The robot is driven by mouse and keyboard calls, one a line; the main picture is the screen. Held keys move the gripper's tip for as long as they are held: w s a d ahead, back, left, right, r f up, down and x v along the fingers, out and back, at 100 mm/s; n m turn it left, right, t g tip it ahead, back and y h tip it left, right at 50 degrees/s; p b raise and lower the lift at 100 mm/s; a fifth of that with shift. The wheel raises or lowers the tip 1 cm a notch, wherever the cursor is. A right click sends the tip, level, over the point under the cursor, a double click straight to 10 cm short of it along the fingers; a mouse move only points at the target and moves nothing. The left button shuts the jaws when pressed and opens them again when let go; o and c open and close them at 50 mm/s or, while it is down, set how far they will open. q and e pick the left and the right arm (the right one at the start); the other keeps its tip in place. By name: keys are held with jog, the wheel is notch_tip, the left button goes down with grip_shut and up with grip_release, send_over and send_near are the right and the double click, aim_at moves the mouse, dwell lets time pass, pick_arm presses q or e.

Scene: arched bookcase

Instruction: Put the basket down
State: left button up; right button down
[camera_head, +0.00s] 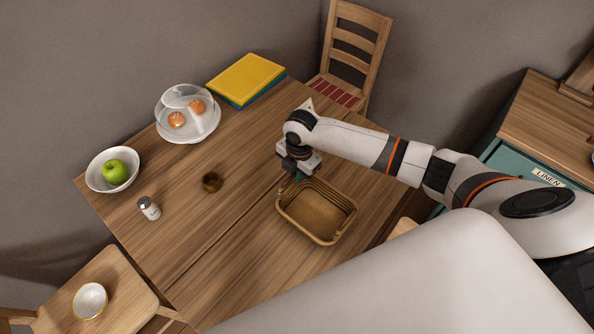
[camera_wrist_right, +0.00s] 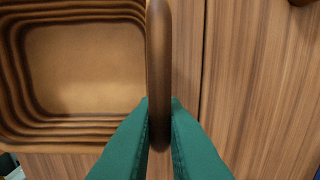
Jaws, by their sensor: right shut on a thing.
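The basket (camera_head: 318,211) is brown, rectangular and empty, and appears upright at the right part of the wooden table (camera_head: 240,254). My right gripper (camera_head: 297,176) is at the basket's upper left edge, its jaws shut on the basket. In the right wrist view, green fingertips (camera_wrist_right: 160,130) close on a brown bar-like part of the basket, and the basket's inside (camera_wrist_right: 85,70) shows to the left. I cannot tell whether the basket touches the table. My left gripper does not show in the head view.
On the table stand a small brown cup (camera_head: 212,182), a shaker (camera_head: 149,208), a bowl with a green apple (camera_head: 114,169), a domed plate (camera_head: 188,130) and books (camera_head: 246,80). Chairs (camera_head: 350,50) stand around. Table room left of the basket is free.

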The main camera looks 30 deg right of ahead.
jog(key=c, duration=1.5)
grip_release()
jog(key=shift+r, duration=0.15)
notch_tip(320, 180, up, 12)
jog(key=shift+s+d+b, duration=0.2)
jog(key=shift+s+b, duration=0.1)
jog(key=shift+b, duration=0.15)
jog(key=shift+s+f, duration=0.1)
jog(key=shift+f, duration=0.1)
